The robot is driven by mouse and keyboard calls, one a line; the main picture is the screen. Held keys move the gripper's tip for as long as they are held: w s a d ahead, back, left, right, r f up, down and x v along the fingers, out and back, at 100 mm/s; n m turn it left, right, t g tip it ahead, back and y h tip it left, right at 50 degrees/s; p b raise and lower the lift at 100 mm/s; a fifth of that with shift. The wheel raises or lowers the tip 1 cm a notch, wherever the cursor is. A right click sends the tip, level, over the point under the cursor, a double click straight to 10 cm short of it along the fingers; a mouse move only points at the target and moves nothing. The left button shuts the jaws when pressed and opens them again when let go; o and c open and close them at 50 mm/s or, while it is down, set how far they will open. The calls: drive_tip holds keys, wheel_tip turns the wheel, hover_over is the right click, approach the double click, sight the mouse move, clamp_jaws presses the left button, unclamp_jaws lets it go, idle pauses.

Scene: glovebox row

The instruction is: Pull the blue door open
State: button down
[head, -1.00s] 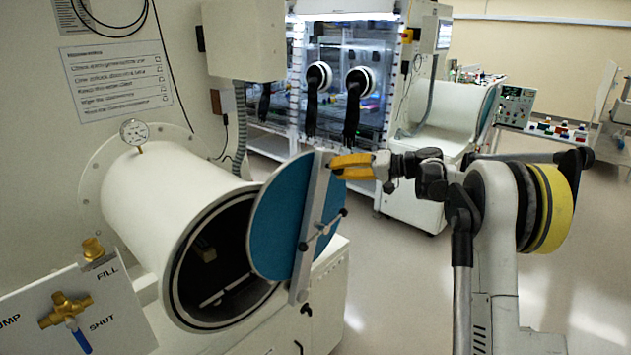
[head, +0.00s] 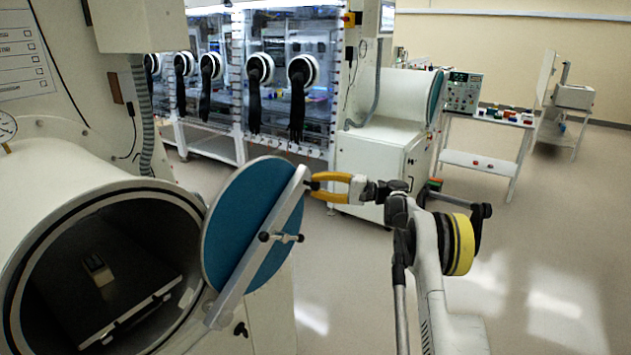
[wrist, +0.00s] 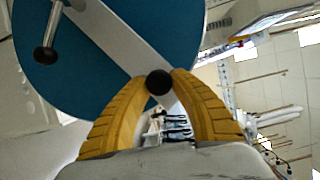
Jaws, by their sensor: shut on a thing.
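The blue door (head: 238,222) is a round disc with a pale bar (head: 262,250) across its face. It stands swung out from the open round mouth of a white cylindrical chamber (head: 75,150), on the mouth's right side. My gripper (head: 312,183), with yellow fingers, is at the upper end of the bar. In the wrist view its fingertips are shut on a black ball knob (wrist: 158,82) in front of the bar. The blue face (wrist: 105,75) fills the upper left there. A small black-ended cross handle (head: 281,237) sits mid-bar, apart from the fingers.
Inside the chamber are a tray (head: 130,318) and a small block (head: 97,268). A glovebox with black gloves (head: 297,95) and another white chamber (head: 385,95) stand behind. A bench (head: 480,160) is at the back right. The floor at right is clear.

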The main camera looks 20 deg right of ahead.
drive_tip(key=shift+w+d+f, duration=0.2)
drive_tip(key=shift+d+f, duration=0.1)
drive_tip(key=shift+f, duration=0.3)
drive_tip(key=c, duration=1.1)
unclamp_jaws()
drive_tip(key=shift+a, duration=0.1)
drive_tip(key=v, duration=1.2)
drive_tip(key=shift+f, duration=0.15)
